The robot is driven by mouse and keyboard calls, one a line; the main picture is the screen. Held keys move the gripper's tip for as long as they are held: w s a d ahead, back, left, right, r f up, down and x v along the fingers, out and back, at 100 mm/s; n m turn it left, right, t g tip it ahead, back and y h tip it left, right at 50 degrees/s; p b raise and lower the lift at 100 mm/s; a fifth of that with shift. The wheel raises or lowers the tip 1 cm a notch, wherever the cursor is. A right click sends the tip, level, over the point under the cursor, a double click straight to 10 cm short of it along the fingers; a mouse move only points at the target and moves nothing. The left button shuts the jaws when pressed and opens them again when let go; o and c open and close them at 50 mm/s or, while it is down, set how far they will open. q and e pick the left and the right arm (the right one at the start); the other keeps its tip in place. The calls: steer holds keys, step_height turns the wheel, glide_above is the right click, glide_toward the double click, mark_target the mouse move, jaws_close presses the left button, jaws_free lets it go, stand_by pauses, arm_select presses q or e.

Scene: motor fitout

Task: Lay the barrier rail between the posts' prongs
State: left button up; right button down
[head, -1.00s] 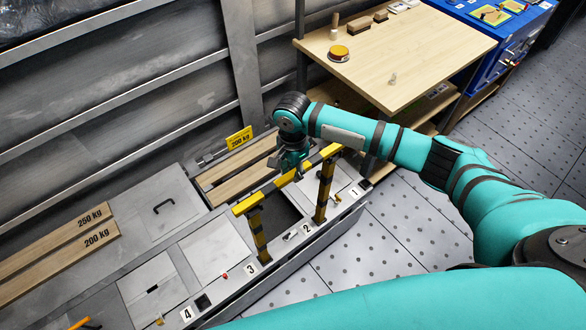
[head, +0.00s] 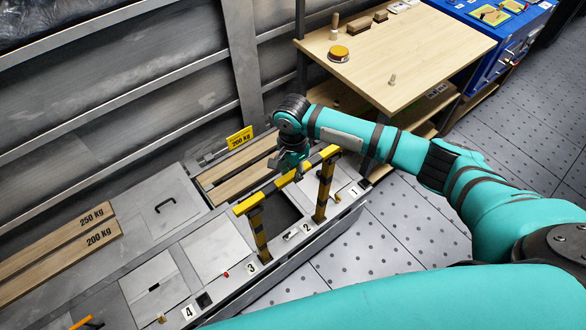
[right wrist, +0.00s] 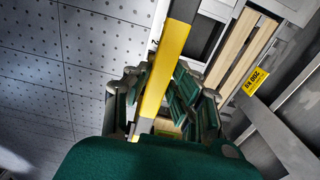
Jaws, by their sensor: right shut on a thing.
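The yellow and black barrier rail (head: 250,203) lies along the tops of two striped posts, a nearer one (head: 259,238) and a farther one (head: 324,192). The prongs are too small to make out, so I cannot tell whether the rail sits fully between them. My right gripper (head: 291,168) is shut on the middle of the rail, from above. In the right wrist view the rail (right wrist: 167,70) runs between the fingers of my right gripper (right wrist: 158,103). My left gripper is not in view.
The posts stand on a grey deck with numbered spots, beside a dark opening (head: 284,214). Wooden planks (head: 240,184) and a yellow 200 kg sign (head: 240,138) lie behind. A wooden table (head: 425,50) stands at the back right. The perforated floor (head: 400,245) is clear.

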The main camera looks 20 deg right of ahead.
steer(key=shift+f+p, duration=0.35)
steer(key=shift+f, duration=0.25)
stand_by(1.5)
steer(key=c, duration=1.1)
jaws_free()
steer(key=shift+o, duration=0.2)
